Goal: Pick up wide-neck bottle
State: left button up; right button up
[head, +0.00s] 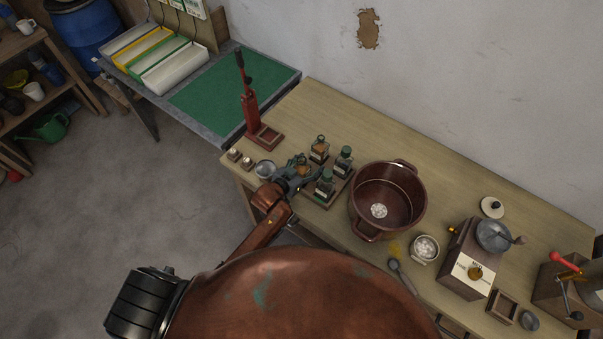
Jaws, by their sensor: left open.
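Several small dark glass bottles with dark tops stand together on a small dark tray (338,187) on the wooden bench. One bottle (319,150) is at the back, one (343,160) at the right and one (325,184) at the front. Which of them is the wide-neck bottle I cannot tell at this size. My left gripper (306,174) is open, at the left side of the group, close to the bottles. It covers part of the group's left side. Whether it touches a bottle is unclear. My right gripper is not in view.
A large brown pot (388,198) stands just right of the bottles. A small glass dish (265,169) lies left of my gripper, and a red lever press (252,115) stands behind it. A grinder (480,255) and a small bowl (425,248) are farther right. The bench behind the bottles is clear.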

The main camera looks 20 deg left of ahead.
pick_arm(q)
jog(key=shift+w+f, duration=0.1)
jog(key=shift+w, duration=0.05)
jog(key=shift+c, duration=0.7)
grip_shut()
dwell(0.4)
